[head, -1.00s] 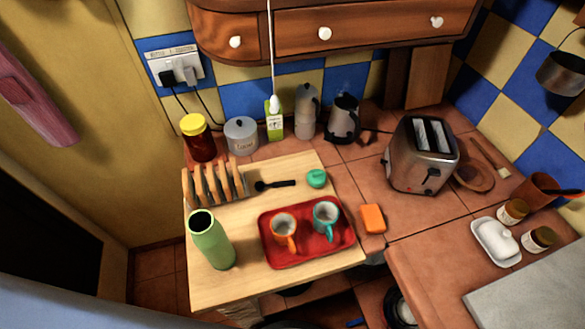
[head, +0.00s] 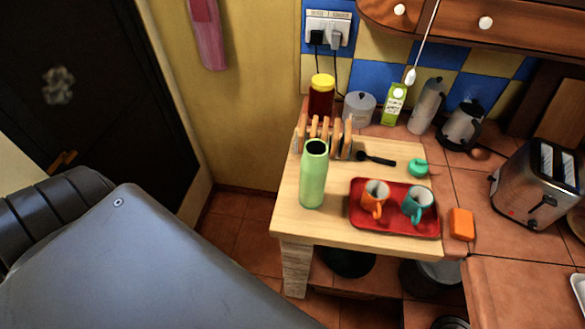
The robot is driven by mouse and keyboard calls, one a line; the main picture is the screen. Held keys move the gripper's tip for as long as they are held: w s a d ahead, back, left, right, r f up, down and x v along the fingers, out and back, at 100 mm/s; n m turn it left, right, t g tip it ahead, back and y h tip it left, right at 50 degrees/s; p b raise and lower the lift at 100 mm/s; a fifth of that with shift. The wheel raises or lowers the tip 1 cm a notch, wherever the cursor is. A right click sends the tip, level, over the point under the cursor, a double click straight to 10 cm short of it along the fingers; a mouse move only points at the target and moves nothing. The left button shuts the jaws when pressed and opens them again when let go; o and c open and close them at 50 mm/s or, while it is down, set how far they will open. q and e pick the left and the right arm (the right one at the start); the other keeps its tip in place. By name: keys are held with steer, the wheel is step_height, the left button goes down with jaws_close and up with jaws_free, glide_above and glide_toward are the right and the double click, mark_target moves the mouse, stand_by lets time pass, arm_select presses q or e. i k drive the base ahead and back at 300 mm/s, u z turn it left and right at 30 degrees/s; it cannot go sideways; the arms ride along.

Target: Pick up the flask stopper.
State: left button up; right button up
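The likely flask stopper is a small round green-teal piece (head: 418,168) on the right part of the wooden board, just behind the red tray (head: 395,226). The open light-green flask (head: 313,176) stands upright near the board's left front, its dark mouth uncovered. Neither of my grippers is in the head view. A large grey part of my own body fills the lower left.
The tray holds an orange mug (head: 374,195) and a teal mug (head: 417,203). A toast rack (head: 322,132) stands behind the flask, with a black scoop (head: 375,158) beside it. An orange sponge (head: 461,224) lies right of the tray. Open floor (head: 235,235) shows left of the board.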

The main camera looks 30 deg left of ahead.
mark_target(418, 167)
steer(key=u, duration=1)
steer(key=i, duration=0.35)
steer(key=z, duration=0.2)
